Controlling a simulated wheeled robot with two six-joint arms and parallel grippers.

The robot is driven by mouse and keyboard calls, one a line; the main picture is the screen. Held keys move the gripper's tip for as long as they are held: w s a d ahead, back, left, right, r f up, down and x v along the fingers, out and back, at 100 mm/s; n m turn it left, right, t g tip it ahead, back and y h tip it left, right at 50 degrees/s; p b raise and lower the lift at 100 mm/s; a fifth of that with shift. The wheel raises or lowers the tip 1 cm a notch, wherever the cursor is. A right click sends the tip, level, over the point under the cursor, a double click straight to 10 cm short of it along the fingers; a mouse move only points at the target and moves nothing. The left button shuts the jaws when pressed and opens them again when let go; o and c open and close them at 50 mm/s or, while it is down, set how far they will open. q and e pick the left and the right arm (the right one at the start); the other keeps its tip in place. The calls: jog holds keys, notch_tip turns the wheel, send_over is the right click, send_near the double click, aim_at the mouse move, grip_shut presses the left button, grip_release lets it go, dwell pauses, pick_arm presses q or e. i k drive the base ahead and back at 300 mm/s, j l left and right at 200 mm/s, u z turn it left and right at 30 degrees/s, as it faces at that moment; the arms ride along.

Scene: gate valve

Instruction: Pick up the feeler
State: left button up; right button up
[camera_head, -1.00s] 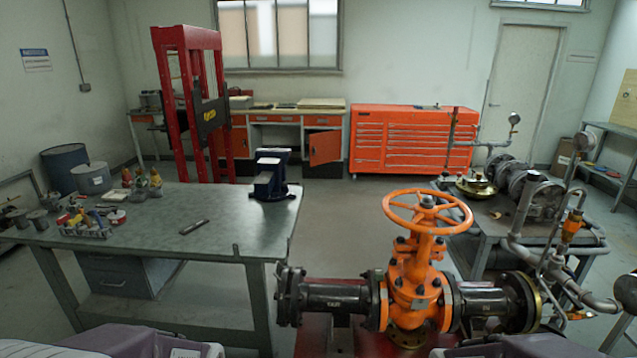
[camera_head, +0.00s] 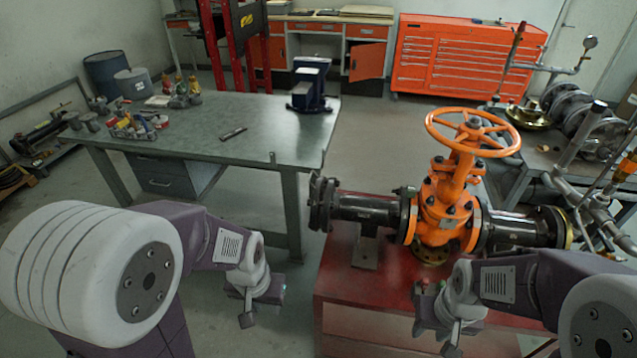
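A small, thin dark bar, which looks like the feeler (camera_head: 233,133), lies flat on the grey workbench (camera_head: 255,150), left of the blue vise. My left gripper (camera_head: 258,308) hangs low in front of the workbench, well short of the feeler and apart from it. My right gripper (camera_head: 438,328) is in front of the orange valve, over the red stand. Both grippers are small in the picture and partly hidden by their own wrists, so I cannot tell whether their fingers are open or shut. I see nothing held in either.
An orange gate valve (camera_head: 440,205) with black pipes sits on a red stand (camera_head: 385,285). A blue vise (camera_head: 310,88) stands at the bench's right corner. Bottles and a tray of tools (camera_head: 135,125) crowd its left side. The bench top around the feeler is clear.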

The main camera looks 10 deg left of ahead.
aim_at(425, 283)
jog(key=i+j+z, duration=0.15)
jog(key=z, duration=0.2)
jog(key=i+j+z, duration=0.25)
jog(key=z, duration=0.15)
